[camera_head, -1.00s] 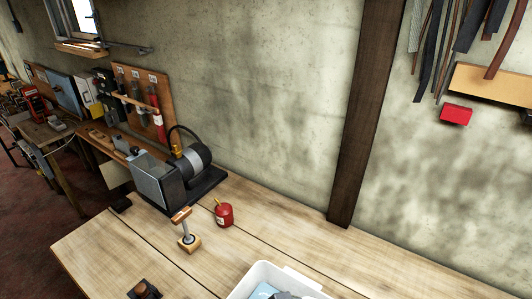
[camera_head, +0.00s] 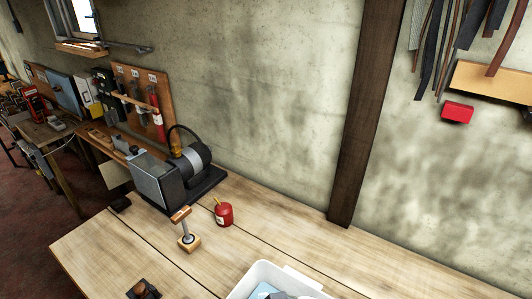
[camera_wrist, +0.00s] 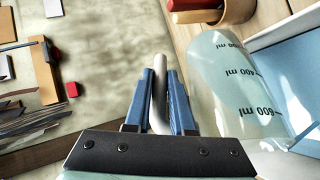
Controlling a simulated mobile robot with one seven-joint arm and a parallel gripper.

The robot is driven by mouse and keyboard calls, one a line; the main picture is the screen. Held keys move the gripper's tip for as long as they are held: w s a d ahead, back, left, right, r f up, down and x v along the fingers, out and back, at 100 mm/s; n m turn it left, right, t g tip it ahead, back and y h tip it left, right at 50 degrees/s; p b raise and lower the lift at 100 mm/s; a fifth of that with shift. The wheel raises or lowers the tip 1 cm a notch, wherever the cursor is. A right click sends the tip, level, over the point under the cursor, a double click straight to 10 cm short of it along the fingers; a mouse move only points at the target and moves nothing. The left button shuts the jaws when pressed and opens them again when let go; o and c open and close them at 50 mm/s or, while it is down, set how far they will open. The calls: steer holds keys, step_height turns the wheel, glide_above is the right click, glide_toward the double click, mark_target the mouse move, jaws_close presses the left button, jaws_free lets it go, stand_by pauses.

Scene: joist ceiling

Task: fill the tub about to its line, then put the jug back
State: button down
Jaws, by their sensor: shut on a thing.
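In the wrist view my gripper (camera_wrist: 160,78) has its two blue fingers shut on the pale curved handle (camera_wrist: 158,95) of the jug. The jug (camera_wrist: 222,70) is clear, with dark ml marks that read upside down here. Its liquid level cannot be told. A white tub (camera_head: 251,280) stands on the bench at the bottom edge of the head view, partly cut off. Pale blue and grey shapes show within its outline. A white-rimmed, blue-sided container, probably the tub, lies beside the jug in the wrist view (camera_wrist: 278,32). The tub's line is not visible.
On the wooden bench (camera_head: 130,235) stand a red can (camera_head: 224,214), a wooden-topped stand (camera_head: 187,238), a grinder-like machine (camera_head: 185,170) and a small dark brown object (camera_head: 143,289). A dark post (camera_head: 365,110) rises against the wall behind.

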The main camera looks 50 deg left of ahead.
steer(key=shift+s+a+f+t+h+b, duration=0.1)
steer(key=shift+s+a+t+h+b, duration=0.3)
steer(key=shift+b, duration=0.6)
stand_by(0.7)
steer(key=shift+w+d, duration=0.1)
steer(key=p, duration=0.1)
steer(key=r+p, duration=0.1)
steer(key=shift+w+d+y+p, duration=0.25)
steer(key=shift+y+p, duration=0.05)
steer(key=shift+w+d+r+g+p, duration=0.15)
steer(key=shift+w+d+g+p, duration=0.1)
steer(key=shift+g+p, duration=0.45)
steer(key=shift+w+d+y+p, duration=0.2)
steer(key=shift+y+p, duration=0.2)
steer(key=shift+p, duration=0.35)
steer(key=shift+w+d+f+m+g+p, duration=0.2)
steer(key=shift+m+g+p, duration=0.15)
steer(key=shift+p, duration=0.3)
steer(key=shift+f+y, duration=0.25)
steer(key=shift+y, duration=0.05)
